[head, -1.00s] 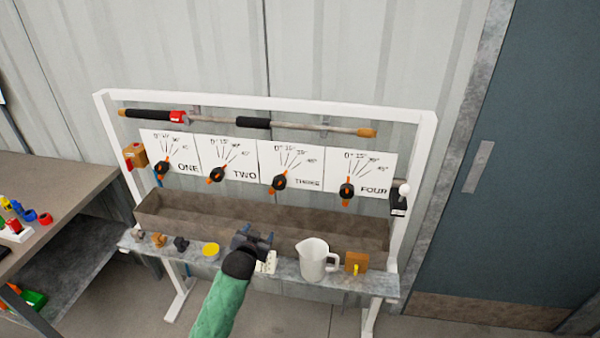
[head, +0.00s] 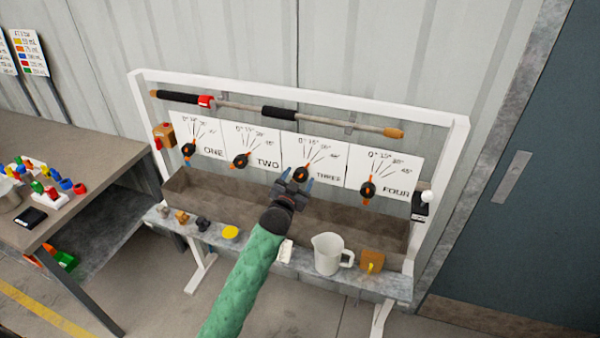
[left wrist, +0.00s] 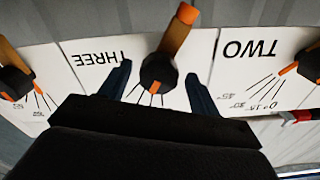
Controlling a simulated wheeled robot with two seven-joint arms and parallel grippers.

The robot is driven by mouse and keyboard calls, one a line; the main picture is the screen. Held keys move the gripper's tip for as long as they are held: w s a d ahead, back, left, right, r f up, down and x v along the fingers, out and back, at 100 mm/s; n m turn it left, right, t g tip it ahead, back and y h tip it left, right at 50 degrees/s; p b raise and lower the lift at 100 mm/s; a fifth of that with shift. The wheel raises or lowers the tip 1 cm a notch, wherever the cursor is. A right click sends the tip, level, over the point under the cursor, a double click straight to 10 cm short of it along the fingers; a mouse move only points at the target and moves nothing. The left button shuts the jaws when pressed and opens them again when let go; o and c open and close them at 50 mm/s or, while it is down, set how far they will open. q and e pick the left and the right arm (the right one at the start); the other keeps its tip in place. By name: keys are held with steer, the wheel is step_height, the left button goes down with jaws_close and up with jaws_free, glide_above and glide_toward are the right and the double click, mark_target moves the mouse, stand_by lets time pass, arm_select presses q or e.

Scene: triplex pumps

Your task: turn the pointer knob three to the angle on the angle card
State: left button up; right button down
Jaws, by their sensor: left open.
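Pointer knob three (head: 301,174) is a black round knob with orange on it, on the white panel marked THREE (head: 328,160). My left gripper (head: 296,180) is open in front of its lower part. In the left wrist view, upside down, the knob (left wrist: 158,70) appears between the two spread fingers of my left gripper (left wrist: 158,90), with no clear contact. A small orange tip points toward the fan of marks; its exact angle is unclear. A small white card (head: 285,250) stands on the shelf, partly behind my green sleeve; its writing is unreadable. My right gripper is out of view.
Knobs one (head: 188,150), two (head: 240,160) and four (head: 368,190) share the rack. A brown trough (head: 205,199) runs below. A white jug (head: 328,254), wooden block (head: 371,260) and yellow disc (head: 230,232) are on the shelf (head: 300,266). A bar (head: 240,107) crosses above.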

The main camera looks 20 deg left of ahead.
arm_select(q)
steer(key=shift+w+r, duration=0.1)
steer(key=shift+w, duration=0.3)
steer(key=shift+w+d, duration=0.15)
steer(key=shift+w, duration=0.35)
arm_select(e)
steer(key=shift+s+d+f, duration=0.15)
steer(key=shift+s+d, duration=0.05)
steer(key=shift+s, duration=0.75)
